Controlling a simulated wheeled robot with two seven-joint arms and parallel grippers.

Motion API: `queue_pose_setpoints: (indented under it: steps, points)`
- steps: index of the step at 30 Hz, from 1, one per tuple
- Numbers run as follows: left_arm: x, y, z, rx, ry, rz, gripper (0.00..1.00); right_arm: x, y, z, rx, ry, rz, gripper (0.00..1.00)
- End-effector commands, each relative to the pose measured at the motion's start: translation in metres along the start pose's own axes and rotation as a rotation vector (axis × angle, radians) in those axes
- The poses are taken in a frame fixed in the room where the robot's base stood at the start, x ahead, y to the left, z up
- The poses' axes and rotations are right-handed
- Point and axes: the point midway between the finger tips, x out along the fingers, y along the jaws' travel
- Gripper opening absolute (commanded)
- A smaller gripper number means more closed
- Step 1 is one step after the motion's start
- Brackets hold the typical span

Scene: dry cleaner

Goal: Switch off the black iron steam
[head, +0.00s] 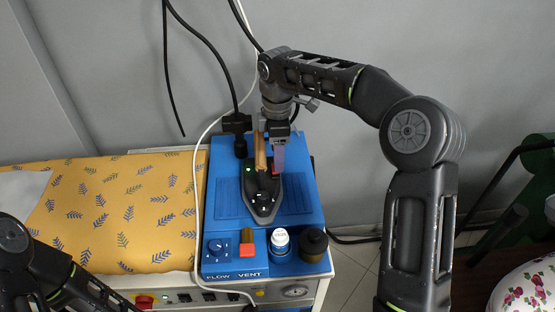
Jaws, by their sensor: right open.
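The black iron (263,200) lies on the blue top (227,200) of the ironing unit, its pointed end toward me. Its tan handle (260,150) stands at the back. A small green light (249,168) shows on its left side and a small red part (275,169) on its right side, beside my finger. My right gripper (277,150) is open, pointing down at the back of the iron, beside the handle. Whether it touches the iron cannot be told. Only part of my left arm shows at the bottom left; its gripper is out of view.
A yellow leaf-patterned cloth (125,210) covers the board on the left. The unit's front holds a FLOW knob (216,247), an orange-red switch (247,250), a white-capped bottle (280,240) and a dark container (313,241). Cables hang behind; a white cord (197,190) runs down the unit.

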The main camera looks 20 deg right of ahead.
Motion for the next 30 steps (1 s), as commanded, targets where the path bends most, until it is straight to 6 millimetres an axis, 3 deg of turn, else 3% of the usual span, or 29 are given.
queue_pose_setpoints:
  steps: [4, 6, 9, 30]
  points:
    - [0.003, -0.001, 0.000, 0.001, 0.001, 0.001, 0.47, -0.026, 0.001, 0.000, -0.001, 0.001, 0.005, 0.58]
    - [-0.011, 0.004, 0.001, -0.001, -0.002, -0.001, 0.47, -0.043, 0.000, -0.001, -0.002, 0.000, 0.003, 0.58]
    - [-0.014, 0.004, 0.002, -0.002, -0.003, -0.003, 0.47, -0.049, 0.000, -0.001, -0.002, -0.001, 0.002, 0.58]
    - [-0.013, 0.004, 0.002, -0.003, -0.004, -0.004, 0.47, -0.049, 0.000, 0.000, -0.001, 0.000, 0.001, 0.58]
